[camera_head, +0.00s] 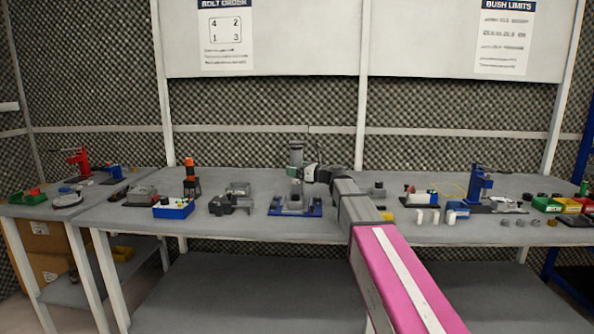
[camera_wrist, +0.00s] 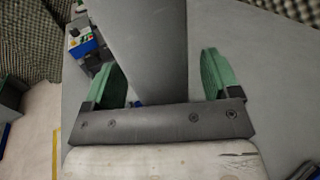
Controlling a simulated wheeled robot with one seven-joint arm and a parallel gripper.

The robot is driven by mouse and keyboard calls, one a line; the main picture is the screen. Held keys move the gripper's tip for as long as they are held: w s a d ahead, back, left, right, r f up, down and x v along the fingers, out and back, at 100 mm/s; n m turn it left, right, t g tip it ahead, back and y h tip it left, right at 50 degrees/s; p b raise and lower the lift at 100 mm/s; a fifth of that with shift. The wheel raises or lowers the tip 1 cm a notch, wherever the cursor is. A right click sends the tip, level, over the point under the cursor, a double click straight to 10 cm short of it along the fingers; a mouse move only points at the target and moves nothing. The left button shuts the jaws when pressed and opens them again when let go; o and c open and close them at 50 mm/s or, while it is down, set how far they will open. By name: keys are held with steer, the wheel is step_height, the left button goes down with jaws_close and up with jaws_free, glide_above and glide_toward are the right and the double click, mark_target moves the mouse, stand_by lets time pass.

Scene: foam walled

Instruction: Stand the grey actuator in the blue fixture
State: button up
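The grey actuator (camera_head: 296,156) is upright over the blue fixture (camera_head: 278,210) near the middle of the bench in the head view. Its lower end meets the grey middle of the fixture; how deep it sits cannot be told. My gripper (camera_head: 303,173) is at its upper part, reaching from the right. In the wrist view the actuator (camera_wrist: 158,45) is a broad grey column between the two green fingers of my gripper (camera_wrist: 160,80). The fingers are apart, with a gap at the right one; contact at the left is unclear. The fixture is mostly hidden there.
A grey clamp-like block (camera_head: 233,198) and a blue bin (camera_head: 173,208) stand left of the fixture. White cylinders (camera_head: 435,216) and a blue press (camera_head: 478,185) stand to the right. The bench front just left of the fixture is clear.

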steer(key=shift+d, duration=0.1)
steer(key=v, duration=1)
steer(key=shift+s+d, duration=0.2)
steer(key=shift+d, duration=0.1)
